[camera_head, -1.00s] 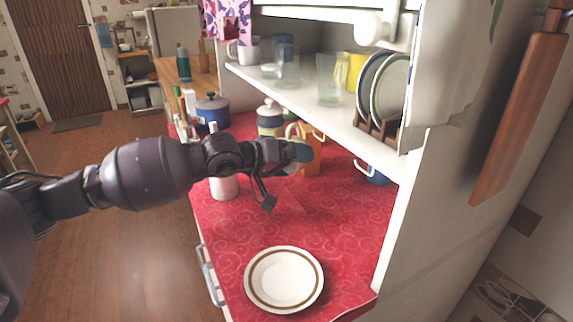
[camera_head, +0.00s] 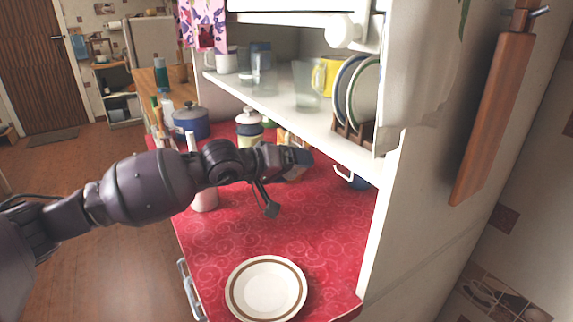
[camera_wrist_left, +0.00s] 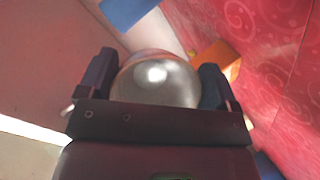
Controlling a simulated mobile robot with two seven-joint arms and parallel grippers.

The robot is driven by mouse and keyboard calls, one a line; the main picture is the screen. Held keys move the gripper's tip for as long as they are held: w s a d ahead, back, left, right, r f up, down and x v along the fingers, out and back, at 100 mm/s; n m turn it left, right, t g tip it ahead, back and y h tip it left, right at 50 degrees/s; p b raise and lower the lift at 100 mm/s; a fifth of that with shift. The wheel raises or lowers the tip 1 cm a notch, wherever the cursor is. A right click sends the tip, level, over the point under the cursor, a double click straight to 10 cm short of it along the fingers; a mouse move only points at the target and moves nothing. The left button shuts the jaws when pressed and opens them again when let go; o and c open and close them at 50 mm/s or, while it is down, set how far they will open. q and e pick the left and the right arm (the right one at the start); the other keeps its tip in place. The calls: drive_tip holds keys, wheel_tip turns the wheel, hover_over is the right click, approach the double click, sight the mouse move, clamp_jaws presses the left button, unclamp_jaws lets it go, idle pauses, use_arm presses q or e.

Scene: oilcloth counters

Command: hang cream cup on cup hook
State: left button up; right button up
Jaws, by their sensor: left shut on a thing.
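My left gripper (camera_head: 297,157) reaches over the red counter, below the shelf. In the left wrist view a round, shiny, pale grey-cream thing, taken as the cream cup (camera_wrist_left: 156,80), sits between its fingers (camera_wrist_left: 157,88). The gripper is shut on it. No cup hook can be made out clearly; the shelf's underside is hidden from this angle. My right gripper is not in view.
The white shelf (camera_head: 281,110) carries glasses, a yellow mug (camera_head: 330,74) and racked plates (camera_head: 363,90). A blue mug (camera_head: 358,183) is under its front edge. A brown-banded plate (camera_head: 266,290) lies on the counter (camera_head: 300,228). A blue pot (camera_head: 191,122) stands behind.

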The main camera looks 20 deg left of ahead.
use_arm(q)
drive_tip(key=shift+s+d, duration=0.3)
drive_tip(key=shift+d, duration=0.15)
drive_tip(key=shift+s+d+f, duration=0.2)
drive_tip(key=shift+d+f, duration=0.05)
drive_tip(key=shift+f, duration=0.05)
drive_tip(key=shift+s+d+f, duration=0.1)
drive_tip(key=shift+d+f, duration=0.05)
drive_tip(key=shift+f, duration=0.1)
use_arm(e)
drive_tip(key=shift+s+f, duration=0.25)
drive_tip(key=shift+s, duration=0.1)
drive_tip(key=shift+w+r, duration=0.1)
use_arm(q)
drive_tip(key=o, duration=0.9)
drive_tip(key=shift+s, duration=0.1)
